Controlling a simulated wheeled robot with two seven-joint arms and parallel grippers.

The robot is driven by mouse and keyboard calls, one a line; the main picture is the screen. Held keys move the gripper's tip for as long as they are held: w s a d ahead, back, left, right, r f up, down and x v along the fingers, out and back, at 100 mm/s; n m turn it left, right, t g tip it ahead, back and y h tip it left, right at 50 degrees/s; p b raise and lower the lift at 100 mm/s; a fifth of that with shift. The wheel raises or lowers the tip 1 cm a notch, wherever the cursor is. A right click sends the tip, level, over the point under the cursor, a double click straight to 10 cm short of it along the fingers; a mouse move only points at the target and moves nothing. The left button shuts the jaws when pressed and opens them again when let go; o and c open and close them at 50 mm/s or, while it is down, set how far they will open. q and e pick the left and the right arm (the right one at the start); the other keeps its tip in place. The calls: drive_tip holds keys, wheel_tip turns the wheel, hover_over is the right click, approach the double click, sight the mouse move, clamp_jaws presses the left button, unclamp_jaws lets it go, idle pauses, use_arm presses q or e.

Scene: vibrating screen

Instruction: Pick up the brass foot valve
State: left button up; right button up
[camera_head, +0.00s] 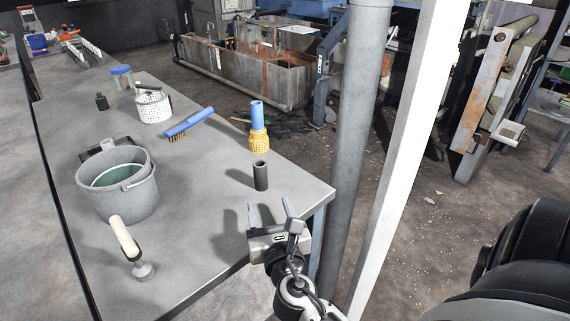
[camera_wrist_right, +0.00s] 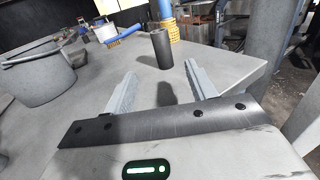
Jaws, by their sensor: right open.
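The brass foot valve (camera_head: 259,140) stands upright on the grey bench, a yellow ribbed basket with a blue pipe piece on top. In the right wrist view only part of the yellow basket (camera_wrist_right: 173,32) shows, behind a dark cylinder. My right gripper (camera_head: 268,205) is open and empty over the bench's near right part, short of the foot valve. Its two fingers (camera_wrist_right: 160,72) point toward the dark cylinder, which stands between the gripper and the foot valve. My left gripper is not in view.
The dark cylinder (camera_head: 261,176) stands nearest the gripper. A blue brush (camera_head: 190,122), a white perforated basket (camera_head: 153,107), a grey bucket (camera_head: 118,190) and a white-handled tool (camera_head: 125,237) are farther left. A grey post (camera_head: 357,130) rises beyond the bench's right edge.

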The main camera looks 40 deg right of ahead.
approach(260, 164)
drive_tip(key=x, duration=0.2)
drive_tip(key=f+p+x, duration=0.1)
drive_tip(key=x, duration=0.2)
drive_tip(key=shift+w+f, duration=0.1)
drive_tip(key=shift+w, duration=0.1)
drive_tip(key=shift+r+x, duration=0.2)
drive_tip(key=shift+x, duration=0.7)
drive_tip(key=shift+r+x, duration=0.15)
drive_tip(key=shift+x, duration=0.75)
drive_tip(key=shift+r+x, duration=0.2)
drive_tip(key=shift+x, duration=0.75)
drive_tip(key=shift+c, duration=0.3)
drive_tip(key=shift+s, duration=0.1)
drive_tip(key=c, duration=1)
